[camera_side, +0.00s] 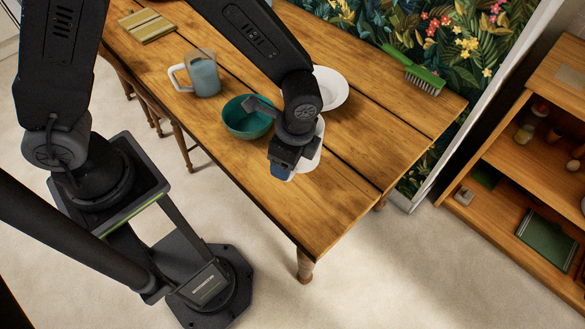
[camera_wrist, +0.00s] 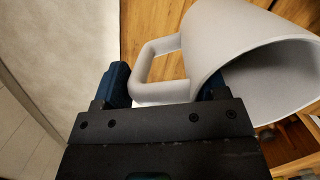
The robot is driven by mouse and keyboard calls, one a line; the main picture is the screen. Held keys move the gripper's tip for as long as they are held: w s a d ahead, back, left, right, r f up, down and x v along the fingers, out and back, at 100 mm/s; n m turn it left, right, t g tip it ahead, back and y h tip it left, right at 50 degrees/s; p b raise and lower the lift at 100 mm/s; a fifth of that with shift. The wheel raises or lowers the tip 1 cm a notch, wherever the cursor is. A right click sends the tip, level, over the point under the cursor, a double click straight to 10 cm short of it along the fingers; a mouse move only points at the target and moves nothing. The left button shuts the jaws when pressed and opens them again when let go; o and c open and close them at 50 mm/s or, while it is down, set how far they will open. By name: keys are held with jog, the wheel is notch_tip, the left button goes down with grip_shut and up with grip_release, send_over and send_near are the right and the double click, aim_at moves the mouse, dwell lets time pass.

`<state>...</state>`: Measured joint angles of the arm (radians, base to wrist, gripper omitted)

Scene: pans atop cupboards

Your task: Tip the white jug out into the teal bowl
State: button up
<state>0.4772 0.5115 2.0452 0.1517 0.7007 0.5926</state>
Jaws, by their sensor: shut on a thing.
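The white jug (camera_wrist: 225,45) fills the upper right of the wrist view, with its open mouth facing right. Its handle (camera_wrist: 145,66) lies between the blue fingertips of my gripper (camera_wrist: 165,90), which is shut on it. In the side view my gripper (camera_side: 281,171) is near the table's front edge, and the jug (camera_side: 317,150) is mostly hidden behind it. I cannot tell the jug's tilt or height. The teal bowl (camera_side: 238,122) stands upright on the table, just left of my gripper, partly covered by my wrist. The jug's contents are not visible.
A blue-grey mug-like pitcher (camera_side: 204,78) stands left of the bowl. A white plate (camera_side: 333,90) lies behind my wrist. A green brush (camera_side: 415,72) and a striped board (camera_side: 147,26) lie farther off. The table's front right (camera_side: 335,210) is clear.

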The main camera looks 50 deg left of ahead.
jog(key=a+r, duration=0.1)
jog(key=a, duration=0.2)
jog(key=a+r, duration=0.2)
jog(key=a, duration=0.1)
jog(key=a+r, duration=0.2)
jog(key=a, duration=0.1)
jog(key=shift+w+a+r, duration=0.25)
jog(key=shift+a, duration=0.05)
jog(key=shift+s+a+f+h, duration=0.25)
jog(key=shift+s+a+f, duration=0.05)
jog(key=shift+s, duration=0.2)
jog(key=shift+s+a+f+h, duration=0.25)
jog(key=shift+s+a+f, duration=0.05)
jog(key=shift+s, duration=0.2)
jog(key=shift+w+a+f+m+g+h, duration=0.15)
jog(key=shift+a+g+h, duration=0.2)
jog(key=shift+a+h, duration=1.15)
jog(key=shift+w+a+r+m+g+h, duration=0.1)
jog(key=shift+a+g+h, duration=0.3)
jog(key=shift+h, duration=2.1)
jog(key=shift+w+a+f+m+g+h, duration=0.2)
jog(key=shift+a+h, duration=0.9)
jog(key=shift+h, duration=0.9)
